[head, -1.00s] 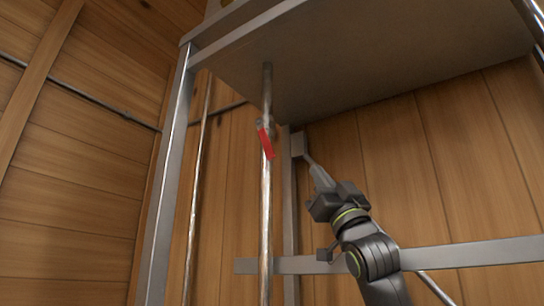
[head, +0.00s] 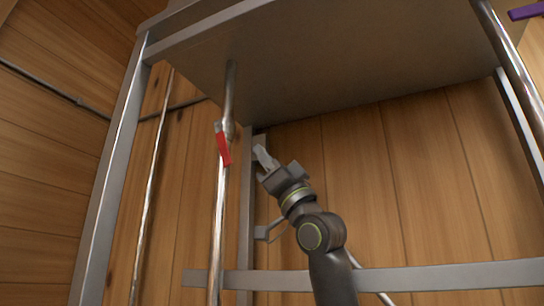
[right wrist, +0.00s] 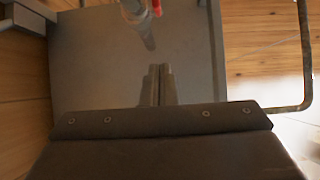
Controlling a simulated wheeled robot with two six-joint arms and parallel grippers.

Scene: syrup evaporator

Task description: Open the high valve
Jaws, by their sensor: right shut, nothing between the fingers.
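The high valve's red handle (head: 223,145) is on a vertical metal pipe (head: 217,215) under the raised metal tank (head: 340,60). The handle slants a little off the pipe's line, its lower end to the right. My right gripper (head: 262,155) is to the right of the handle, apart from it, with shut, empty fingers. In the right wrist view the shut fingers (right wrist: 158,80) point toward the pipe, and part of the red handle (right wrist: 133,10) shows at the top edge, cut off by the frame. My left gripper is not in view.
A metal frame post (head: 112,170) stands left of the pipe, with a thinner pipe (head: 152,190) between them. A horizontal metal bar (head: 440,275) crosses low, behind my right arm. Wooden plank walls are behind. A purple object (head: 526,12) shows at the top right.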

